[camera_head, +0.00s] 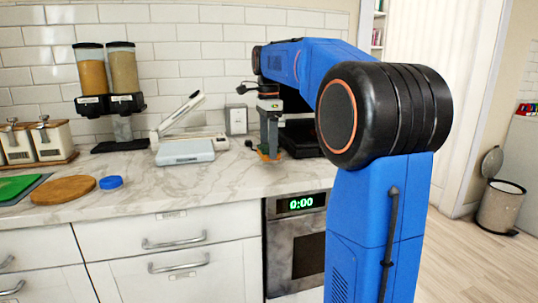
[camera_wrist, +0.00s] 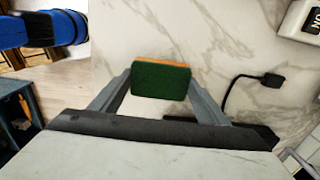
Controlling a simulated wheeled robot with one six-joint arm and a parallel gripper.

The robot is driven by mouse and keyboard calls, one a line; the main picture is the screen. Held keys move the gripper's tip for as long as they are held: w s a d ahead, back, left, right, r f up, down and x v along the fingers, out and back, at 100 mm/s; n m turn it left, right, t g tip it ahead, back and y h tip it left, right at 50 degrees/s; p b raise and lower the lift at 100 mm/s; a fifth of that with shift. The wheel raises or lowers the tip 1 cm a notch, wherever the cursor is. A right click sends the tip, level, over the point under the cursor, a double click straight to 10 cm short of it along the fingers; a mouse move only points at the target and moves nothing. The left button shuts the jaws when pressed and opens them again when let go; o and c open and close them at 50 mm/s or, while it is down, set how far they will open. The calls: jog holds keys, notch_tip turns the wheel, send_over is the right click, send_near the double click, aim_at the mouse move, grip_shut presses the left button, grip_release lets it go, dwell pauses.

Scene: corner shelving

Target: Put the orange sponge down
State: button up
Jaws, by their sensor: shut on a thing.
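The orange sponge (camera_wrist: 161,81) shows a dark green face and a thin orange edge in the wrist view. My gripper (camera_wrist: 158,84) is shut on it, with one grey finger on each side. In the head view my gripper (camera_head: 270,150) points down at the marble counter, and the sponge (camera_head: 268,156) is a small orange and green patch at the fingertips. It is low over the counter; I cannot tell whether it touches the surface.
A white device with a raised arm (camera_head: 185,150) stands left of my gripper. A black cable (camera_wrist: 232,92) lies on the counter close by. Cereal dispensers (camera_head: 110,85), a round wooden board (camera_head: 62,189) and a blue lid (camera_head: 111,182) are farther left. Bare counter (camera_head: 225,180) lies in front.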

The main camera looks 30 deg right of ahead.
jog(key=shift+f, duration=1.65)
jog(key=shift+f, duration=0.1)
jog(key=o, duration=1.1)
jog(key=shift+c, duration=0.2)
notch_tip(320, 180, up, 12)
jog(key=shift+r, duration=0.1)
jog(key=s+a+f+n+t, duration=0.1)
jog(key=s+a+f+n, duration=0.4)
jog(key=s+f, duration=0.5)
jog(key=s+a+f+n+t, duration=0.2)
jog(key=s+a+f+n, duration=0.3)
jog(key=s+f+n, duration=0.4)
jog(key=s+a+f+n+t, duration=0.1)
jog(key=s+a+f+n, duration=0.4)
jog(key=s+f, duration=0.6)
jog(key=shift+s+a+f+n+t, duration=0.15)
jog(key=shift+a+f+n+t, duration=0.25)
jog(key=shift+f+n, duration=0.5)
